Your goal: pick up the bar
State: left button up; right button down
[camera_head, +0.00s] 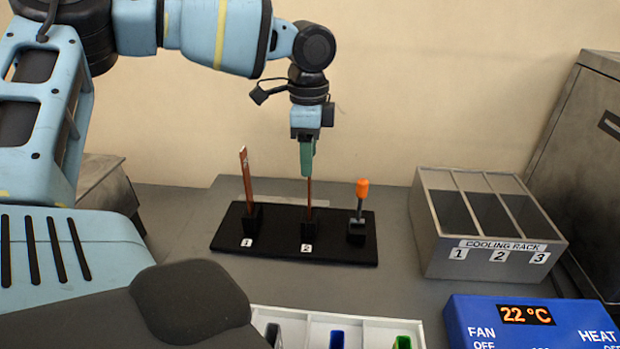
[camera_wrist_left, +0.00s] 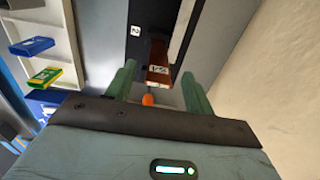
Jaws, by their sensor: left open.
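Two copper-brown bars stand upright in a black stand (camera_head: 290,248). One bar (camera_head: 246,178) is in the slot labelled 1, leaning slightly. The other bar (camera_head: 309,198) is in the slot labelled 2. My left gripper (camera_head: 307,164) points down at the top of the bar in slot 2. In the left wrist view, its green fingers (camera_wrist_left: 160,84) are open, with a labelled bar end (camera_wrist_left: 157,70) showing between them. I cannot tell whether either finger touches it. My right gripper is not in view.
An orange-tipped tool (camera_head: 362,190) stands at the stand's right end. A grey cooling rack (camera_head: 432,235) with three numbered compartments is to the right. A blue control box (camera_head: 560,315) reading 22 °C and a white tray (camera_head: 370,323) with coloured items are in front.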

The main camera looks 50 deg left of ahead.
aim_at(310, 194)
pick_arm(q)
notch_tip(310, 194, down, 5)
jog(key=shift+d, duration=0.1)
dwell(0.3)
grip_shut()
